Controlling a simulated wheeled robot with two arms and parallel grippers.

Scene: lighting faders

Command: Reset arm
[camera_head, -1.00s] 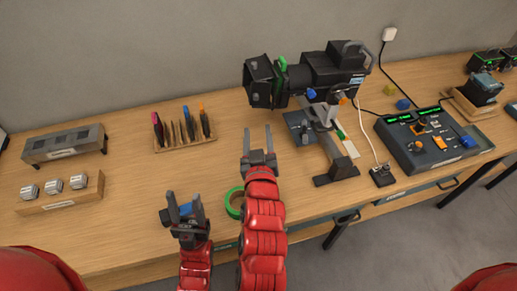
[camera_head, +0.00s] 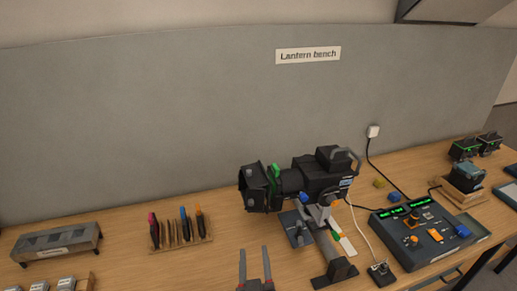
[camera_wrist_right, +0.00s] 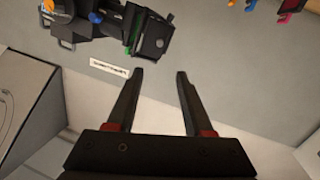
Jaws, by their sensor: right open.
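My right gripper (camera_head: 254,268) is at the bottom middle of the head view, fingers pointing up and apart. It is empty. In the right wrist view its two dark fingers (camera_wrist_right: 158,78) stand open with nothing between them. My left gripper is not in the head view. The black stage lantern (camera_head: 300,185) stands on its stand to the right of and beyond the right gripper, apart from it. The lantern also shows upside down in the right wrist view (camera_wrist_right: 112,25).
The wooden bench (camera_head: 120,265) carries a tool rack (camera_head: 180,235) and a grey box (camera_head: 57,243) at left. The fader console (camera_head: 425,233) stands at right, with a small black box (camera_head: 381,273) and cable near it. A "Lantern bench" sign (camera_head: 308,54) is on the wall.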

